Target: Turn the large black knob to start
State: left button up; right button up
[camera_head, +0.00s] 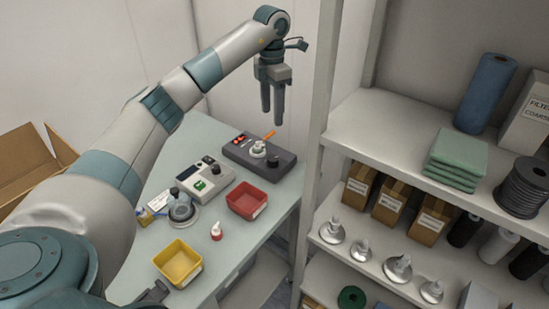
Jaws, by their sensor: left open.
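A dark grey control box (250,151) stands at the far end of the table, with red lights on its left side. A black knob (273,161) sits on its top near the right front. A pale round fitting (258,149) and an orange piece (269,135) are on the same box. My right gripper is not seen.
A red tray (246,210) and a yellow tray (180,276) are on the table (225,248), with a small red-and-white bottle (216,232) between them. A shelf post (316,130) rises right of the table. Loaded shelves (375,140) fill the right side.

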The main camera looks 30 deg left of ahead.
pick_arm(q)
jog(key=p, duration=0.6)
send_near(273, 157)
notch_tip(273, 157, down, 9)
jog(key=shift+s+f, duration=0.1)
jog(key=shift+s, duration=0.05)
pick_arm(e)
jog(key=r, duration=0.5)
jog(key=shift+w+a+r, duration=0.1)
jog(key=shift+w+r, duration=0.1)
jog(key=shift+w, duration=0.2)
pick_arm(q)
jog(key=c, duration=1)
